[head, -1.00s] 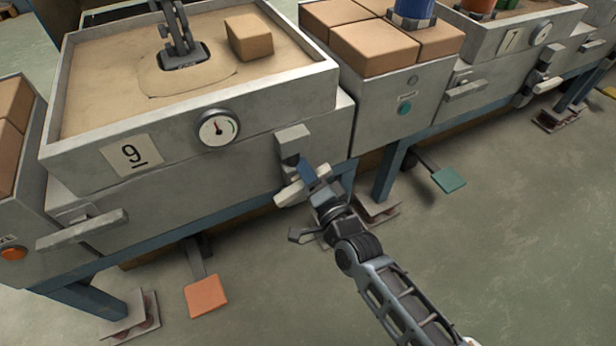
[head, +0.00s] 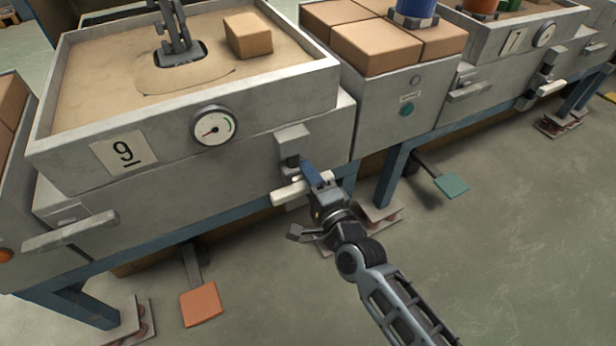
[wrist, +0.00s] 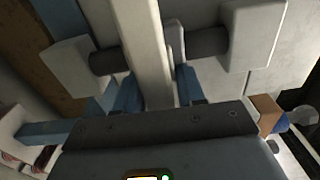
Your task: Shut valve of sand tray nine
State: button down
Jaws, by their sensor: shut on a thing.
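Sand tray nine (head: 190,147) is a grey metal box of sand with a "9" plate (head: 119,152) and a round gauge (head: 213,125) on its front. The gauge needle points to the lower left. The valve's pale lever (head: 288,193) sticks out low at the right of that front, below a grey bracket (head: 292,140). My gripper (head: 312,179) is at the lever, its blue fingers shut on it. In the wrist view the lever (wrist: 145,50) runs between my gripper's fingers (wrist: 157,90), crossing a dark spindle between two pale blocks. The fingertips are partly hidden.
A brick-topped unit with a teal button (head: 407,109) adjoins on the right, then tray seven (head: 490,65). An orange pedal (head: 201,304) and a teal pedal (head: 451,187) stick out low over the floor.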

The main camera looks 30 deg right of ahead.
jog(key=shift+f, duration=0.1)
jog(key=c, duration=0.9)
grip_release()
jog(key=shift+s+p, duration=0.6)
jog(key=shift+s, duration=3.3)
jog(key=s+d+r+n+g, duration=0.15)
jog(key=s+n, duration=0.25)
jog(key=s, duration=0.5)
jog(key=s+r+n, duration=0.3)
jog(key=s+n, duration=0.1)
jog(key=s, duration=0.4)
jog(key=s+r+n+g, duration=0.1)
jog(key=s+r+n, duration=0.1)
jog(key=s+n, duration=0.5)
jog(key=s+r+n, duration=0.3)
jog(key=s+r, duration=0.6)
jog(key=shift+g, duration=0.35)
jog(key=r+p, duration=0.7)
jog(key=p, duration=0.1)
jog(key=r+p, duration=0.7)
jog(key=r, duration=0.1)
jog(key=r+p, duration=0.7)
jog(key=p, duration=0.1)
jog(key=shift+a+r+p, duration=0.2)
jog(key=shift+a+p, duration=0.05)
jog(key=shift+p, duration=0.1)
